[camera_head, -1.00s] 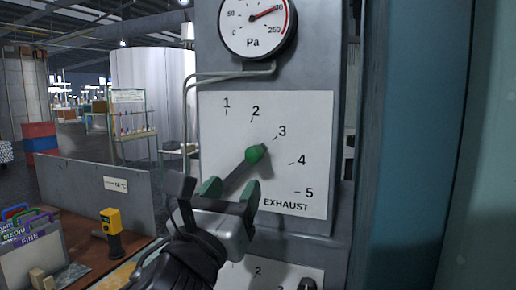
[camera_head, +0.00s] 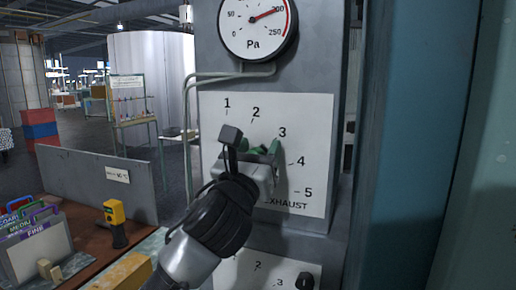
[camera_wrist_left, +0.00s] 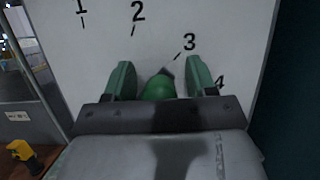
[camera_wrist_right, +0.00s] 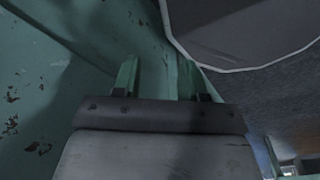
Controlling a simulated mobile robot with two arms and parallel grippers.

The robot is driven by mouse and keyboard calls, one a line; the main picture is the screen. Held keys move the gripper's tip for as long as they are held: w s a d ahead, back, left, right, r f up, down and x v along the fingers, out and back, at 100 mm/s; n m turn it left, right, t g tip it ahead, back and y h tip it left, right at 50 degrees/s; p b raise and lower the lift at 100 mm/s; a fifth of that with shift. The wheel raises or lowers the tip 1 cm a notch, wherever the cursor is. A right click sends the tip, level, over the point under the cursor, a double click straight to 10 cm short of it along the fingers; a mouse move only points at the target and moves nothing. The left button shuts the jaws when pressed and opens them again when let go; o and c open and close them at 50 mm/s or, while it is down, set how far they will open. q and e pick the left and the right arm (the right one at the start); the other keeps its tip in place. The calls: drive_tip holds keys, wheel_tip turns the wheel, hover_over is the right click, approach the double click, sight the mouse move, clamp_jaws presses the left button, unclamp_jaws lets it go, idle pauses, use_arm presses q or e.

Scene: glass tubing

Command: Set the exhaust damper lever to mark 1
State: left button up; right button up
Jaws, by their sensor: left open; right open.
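The exhaust damper dial is a white plate (camera_head: 305,120) with marks 1 to 5 on a grey panel. The lever's green knob (camera_wrist_left: 158,87) sits between the open fingers of my left gripper (camera_wrist_left: 160,80), with a gap on each side. In the left wrist view the dark tip of the lever lies near mark 3. In the head view my left gripper (camera_head: 261,149) covers most of the lever. My right gripper (camera_wrist_right: 157,80) is open and empty in front of a worn green surface; it is not in the head view.
A pressure gauge (camera_head: 258,25) is above the dial, with pipes (camera_head: 230,75) at its left. A second dial plate (camera_head: 240,272) with a dark knob (camera_head: 305,281) is below. A bench at lower left holds a yellow tool (camera_head: 113,212) and folders (camera_head: 35,245). A blue-grey pillar (camera_head: 415,150) stands right.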

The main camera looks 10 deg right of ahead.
use_arm(q)
clamp_jaws()
drive_tip(key=shift+a+r, duration=0.1)
idle(0.7)
drive_tip(key=shift+w+a+r+n+y+p, duration=0.3)
drive_tip(key=shift+r+n+y+p, duration=0.1)
drive_tip(key=shift+n, duration=0.5)
drive_tip(key=w+a+n+y, duration=0.1)
drive_tip(key=n, duration=0.1)
drive_tip(key=w+a+r+n+t+y+p, duration=0.1)
drive_tip(key=a+n, duration=0.1)
drive_tip(key=w+a+r+n+y+p, duration=0.1)
drive_tip(key=n, duration=0.2)
drive_tip(key=shift+a+r+t+y, duration=0.25)
drive_tip(key=shift+a+t+y, duration=0.05)
drive_tip(key=shift+a, duration=0.05)
drive_tip(key=shift+w+a+n+y+p, duration=0.65)
drive_tip(key=shift+a+n, duration=0.25)
drive_tip(key=shift+n, duration=0.5)
